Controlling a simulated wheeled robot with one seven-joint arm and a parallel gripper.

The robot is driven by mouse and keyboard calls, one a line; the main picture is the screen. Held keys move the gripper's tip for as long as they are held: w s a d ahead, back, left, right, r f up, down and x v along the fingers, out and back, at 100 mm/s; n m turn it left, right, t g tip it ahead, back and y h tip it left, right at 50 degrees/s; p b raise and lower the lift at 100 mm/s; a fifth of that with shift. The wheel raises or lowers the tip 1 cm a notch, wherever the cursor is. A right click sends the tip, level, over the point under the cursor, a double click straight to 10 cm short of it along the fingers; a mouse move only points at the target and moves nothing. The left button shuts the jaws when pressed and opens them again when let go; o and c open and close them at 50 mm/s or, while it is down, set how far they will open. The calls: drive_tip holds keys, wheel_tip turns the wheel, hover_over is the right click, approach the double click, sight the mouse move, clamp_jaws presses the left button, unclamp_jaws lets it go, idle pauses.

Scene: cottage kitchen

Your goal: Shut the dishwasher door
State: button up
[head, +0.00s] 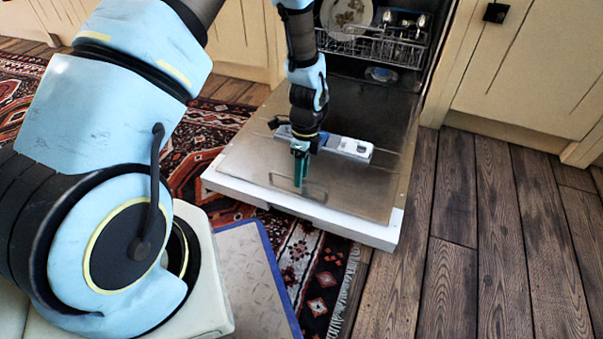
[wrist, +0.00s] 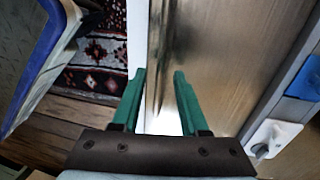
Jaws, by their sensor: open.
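The dishwasher door (head: 350,195) is folded down open, nearly flat and low above the floor, with its steel inner face up and a white front edge (head: 290,208). My gripper (head: 300,168) hangs over the inner face, near its left front part, with green fingers pointing down. In the wrist view my gripper (wrist: 158,73) is open and empty, fingers apart. The door's steel face (wrist: 225,60) fills the right of that view, and its pale edge runs between and beyond the fingers. I cannot tell whether the fingers touch the door.
The dishwasher's lower rack (head: 385,45) holds a plate (head: 347,14) and cutlery. A dispenser unit (head: 350,148) sits on the door's inner face. A patterned rug (head: 300,262) lies under the door's left side. Cream cabinets (head: 535,70) flank the dishwasher. Bare wood floor (head: 490,240) is clear at right.

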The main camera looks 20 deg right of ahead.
clamp_jaws()
idle(1.3)
